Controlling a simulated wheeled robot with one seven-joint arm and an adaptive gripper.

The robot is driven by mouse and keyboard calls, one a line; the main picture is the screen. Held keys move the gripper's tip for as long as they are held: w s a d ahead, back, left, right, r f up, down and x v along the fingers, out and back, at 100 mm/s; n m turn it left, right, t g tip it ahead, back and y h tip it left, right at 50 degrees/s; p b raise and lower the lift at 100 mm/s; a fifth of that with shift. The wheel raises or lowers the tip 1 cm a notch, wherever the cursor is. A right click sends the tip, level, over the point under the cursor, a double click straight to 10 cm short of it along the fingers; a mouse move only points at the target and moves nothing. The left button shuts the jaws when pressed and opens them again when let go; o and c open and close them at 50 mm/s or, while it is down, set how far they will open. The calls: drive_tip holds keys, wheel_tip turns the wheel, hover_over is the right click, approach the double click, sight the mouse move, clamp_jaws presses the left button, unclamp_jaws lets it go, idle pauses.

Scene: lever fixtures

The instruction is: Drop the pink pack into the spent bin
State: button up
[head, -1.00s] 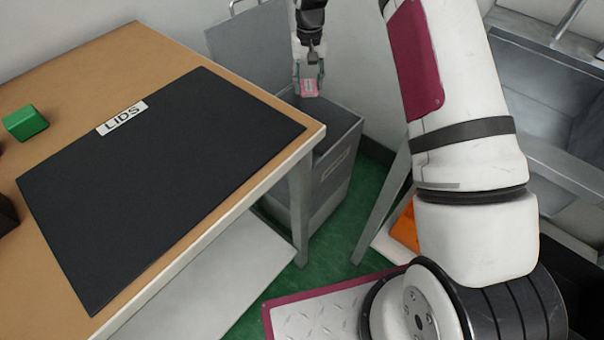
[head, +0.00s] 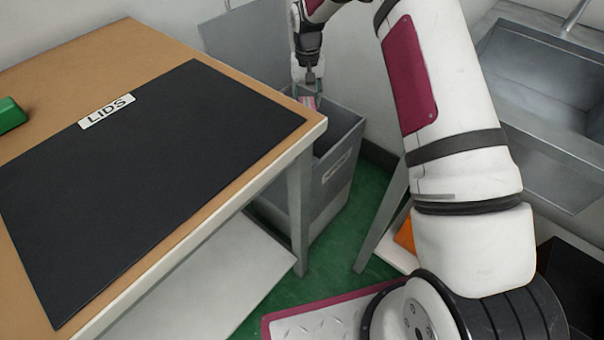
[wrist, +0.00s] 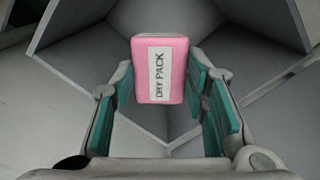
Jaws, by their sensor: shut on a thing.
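The pink pack (head: 308,101) is held by my gripper (head: 307,92) at the mouth of the grey bin. In the wrist view the pack (wrist: 160,70) stands upright between the teal finger pads (wrist: 162,100), with a white label reading DRY PACK. My gripper is shut on it. The grey bin (head: 330,192) stands on the floor behind the table's right corner, its lid (head: 245,45) raised at the back. Its front label is too small to read. The wrist view shows grey sloping walls around and below the pack.
A wooden table (head: 110,50) with a black mat (head: 150,160) marked LIDS fills the left, its corner close to the bin. A green block (head: 10,115) lies at its left. A metal sink (head: 540,90) is at the right. Green floor shows between.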

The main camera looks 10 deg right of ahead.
drive_tip(key=o, duration=1.2)
wheel_tip(320, 180, up, 12)
drive_tip(key=shift+s+r, duration=0.1)
